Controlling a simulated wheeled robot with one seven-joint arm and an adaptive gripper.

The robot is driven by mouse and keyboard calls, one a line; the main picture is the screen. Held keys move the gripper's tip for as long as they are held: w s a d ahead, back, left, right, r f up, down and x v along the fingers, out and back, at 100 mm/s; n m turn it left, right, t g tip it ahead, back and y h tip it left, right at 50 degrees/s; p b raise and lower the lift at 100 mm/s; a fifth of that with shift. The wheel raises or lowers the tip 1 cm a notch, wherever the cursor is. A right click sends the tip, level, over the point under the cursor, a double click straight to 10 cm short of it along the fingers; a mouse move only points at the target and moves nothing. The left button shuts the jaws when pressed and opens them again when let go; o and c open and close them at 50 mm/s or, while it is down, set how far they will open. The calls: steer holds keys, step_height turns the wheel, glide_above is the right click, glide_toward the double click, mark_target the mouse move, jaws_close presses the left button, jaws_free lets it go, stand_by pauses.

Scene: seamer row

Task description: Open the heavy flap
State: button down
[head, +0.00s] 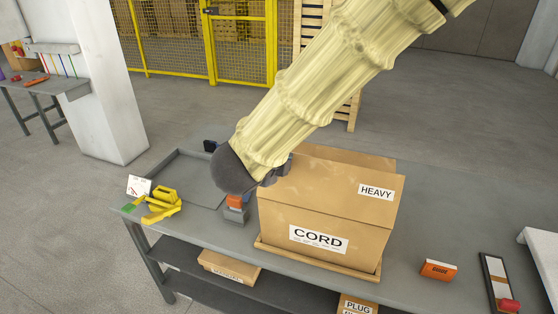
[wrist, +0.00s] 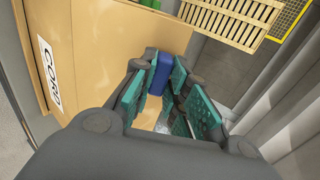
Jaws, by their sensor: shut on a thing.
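The brown carton (head: 330,255) stands on the workbench with a CORD label on its front. The flap marked HEAVY (head: 325,193) lies over its top, and a second brown panel (head: 345,153) shows behind it. My gripper (head: 283,172) is at the carton's left side, by the flap's left edge, mostly hidden by its own wrist. In the wrist view, its teal-padded fingers (wrist: 163,85) are closed on a small blue block (wrist: 160,73) beside the carton's edge. I cannot tell whether the block is fixed to the flap.
The carton sits on a wooden board (head: 315,263). Left on the bench are a grey tray (head: 183,165), a yellow tool (head: 162,205) and an orange item (head: 236,201). An orange box (head: 438,270) and a clipboard (head: 495,280) lie right. More cartons are on the lower shelf.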

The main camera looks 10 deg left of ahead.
steer(key=c, duration=1.4)
jaws_free()
steer(key=v, duration=1.2)
steer(key=shift+r, duration=0.1)
